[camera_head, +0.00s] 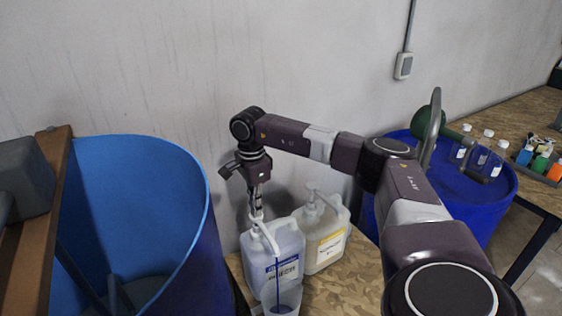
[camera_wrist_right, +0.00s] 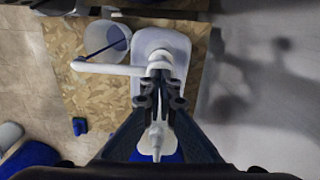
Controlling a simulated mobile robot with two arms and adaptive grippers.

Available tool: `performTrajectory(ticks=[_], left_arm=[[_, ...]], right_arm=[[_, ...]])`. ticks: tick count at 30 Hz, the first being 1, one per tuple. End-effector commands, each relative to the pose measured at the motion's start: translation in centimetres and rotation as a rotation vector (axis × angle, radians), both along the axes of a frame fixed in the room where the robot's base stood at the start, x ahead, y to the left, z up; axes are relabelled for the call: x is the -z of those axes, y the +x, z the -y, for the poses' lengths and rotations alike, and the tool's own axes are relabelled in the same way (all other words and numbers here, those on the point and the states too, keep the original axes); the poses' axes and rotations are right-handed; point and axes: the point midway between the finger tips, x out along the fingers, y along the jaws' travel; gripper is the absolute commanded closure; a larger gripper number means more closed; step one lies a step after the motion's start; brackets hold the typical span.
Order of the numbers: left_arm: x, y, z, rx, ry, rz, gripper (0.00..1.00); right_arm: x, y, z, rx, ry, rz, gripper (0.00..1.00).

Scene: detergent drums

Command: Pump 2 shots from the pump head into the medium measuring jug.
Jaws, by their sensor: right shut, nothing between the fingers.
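My right gripper (camera_head: 256,208) is shut, pointing down onto the white pump head (camera_head: 262,232) of a jerrycan with a blue label (camera_head: 283,262). In the right wrist view the closed fingertips (camera_wrist_right: 160,92) are over the pump head, whose spout (camera_wrist_right: 105,68) reaches left. The fingers appear to touch the pump head and hold nothing between them. A translucent measuring jug (camera_head: 284,303) stands below the spout, cut off by the lower picture edge. A thin blue stream runs from the spout into the jug, which also shows in the wrist view (camera_wrist_right: 112,46). My left gripper is out of view.
A second jerrycan with a yellow label (camera_head: 326,246) and its own pump stands close on the right. The wooden table (camera_head: 346,284) is bare in front of it. A large open blue drum (camera_head: 140,200) stands left; another blue drum (camera_head: 490,208) holds small bottles.

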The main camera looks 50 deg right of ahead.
Motion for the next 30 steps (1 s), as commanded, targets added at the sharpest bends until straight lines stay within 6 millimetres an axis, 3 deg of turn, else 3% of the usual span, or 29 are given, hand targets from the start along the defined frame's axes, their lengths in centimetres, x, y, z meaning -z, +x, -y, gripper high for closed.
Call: performTrajectory(ticks=[6,13,30], left_arm=[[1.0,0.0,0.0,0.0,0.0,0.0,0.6],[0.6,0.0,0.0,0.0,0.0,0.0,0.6],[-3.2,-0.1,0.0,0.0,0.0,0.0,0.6]], right_arm=[[1.8,-0.1,-0.1,-0.001,0.0,-0.005,1.0],[1.4,-0.1,-0.1,-0.001,0.0,-0.006,1.0],[-3.6,-0.1,0.0,-0.001,0.0,-0.003,1.0]])
